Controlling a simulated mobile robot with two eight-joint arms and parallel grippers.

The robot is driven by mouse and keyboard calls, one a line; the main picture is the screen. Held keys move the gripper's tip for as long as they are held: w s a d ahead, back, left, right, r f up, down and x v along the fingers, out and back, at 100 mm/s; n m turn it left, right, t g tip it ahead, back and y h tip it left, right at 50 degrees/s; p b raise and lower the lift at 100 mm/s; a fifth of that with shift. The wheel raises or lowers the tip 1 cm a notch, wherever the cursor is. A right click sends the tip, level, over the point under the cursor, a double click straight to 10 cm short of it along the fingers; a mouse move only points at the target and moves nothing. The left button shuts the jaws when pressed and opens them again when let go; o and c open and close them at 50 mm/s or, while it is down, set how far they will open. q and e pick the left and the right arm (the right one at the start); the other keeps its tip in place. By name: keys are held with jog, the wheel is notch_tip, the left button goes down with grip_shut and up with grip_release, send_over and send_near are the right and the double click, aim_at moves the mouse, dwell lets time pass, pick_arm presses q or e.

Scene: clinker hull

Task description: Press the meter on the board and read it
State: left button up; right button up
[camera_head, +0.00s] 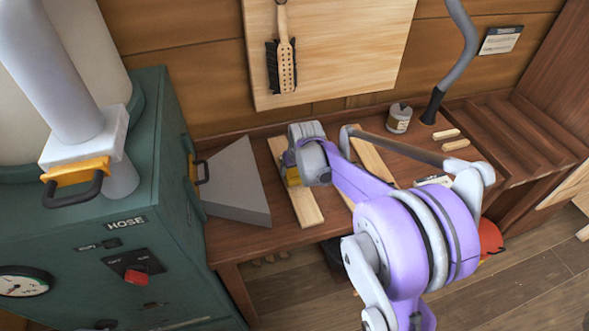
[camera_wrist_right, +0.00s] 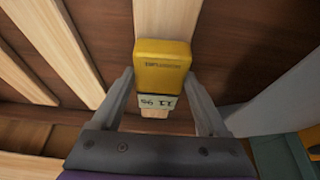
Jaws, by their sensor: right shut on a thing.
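The yellow meter (camera_wrist_right: 163,66) is between the fingers of my right gripper (camera_wrist_right: 160,80), which is shut on it. A pale display strip (camera_wrist_right: 156,102) at its near end shows dark upside-down characters, perhaps 11 and a 9 or 6; I cannot read them surely. The meter is over a pale wooden board (camera_wrist_right: 168,18); I cannot tell whether it touches. In the head view, a little of the yellow meter (camera_head: 292,177) shows below my right gripper (camera_head: 291,168), over the board (camera_head: 309,211) on the bench. My left gripper is not in view.
More pale boards (camera_head: 372,160) lie on the brown bench (camera_head: 233,238). A grey wedge-shaped block (camera_head: 236,182) stands to the left, beside the green hose cabinet (camera_head: 160,170). A small can (camera_head: 399,119) and a grey hose (camera_head: 462,55) are at the back. A brush (camera_head: 285,65) hangs above.

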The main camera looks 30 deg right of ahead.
aim_at(295, 172)
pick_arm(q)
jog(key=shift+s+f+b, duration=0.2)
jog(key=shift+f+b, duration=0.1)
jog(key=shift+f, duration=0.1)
pick_arm(e)
jog(key=shift+s+f, duration=0.1)
jog(key=shift+f, duration=0.35)
dwell(1.6)
jog(key=shift+r+p, duration=1.9)
jog(key=shift+r, duration=2.25)
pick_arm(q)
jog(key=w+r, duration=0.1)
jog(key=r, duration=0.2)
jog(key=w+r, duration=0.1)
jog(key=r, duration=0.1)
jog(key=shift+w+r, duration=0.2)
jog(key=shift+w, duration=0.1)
pick_arm(e)
jog(key=shift+f, duration=0.1)
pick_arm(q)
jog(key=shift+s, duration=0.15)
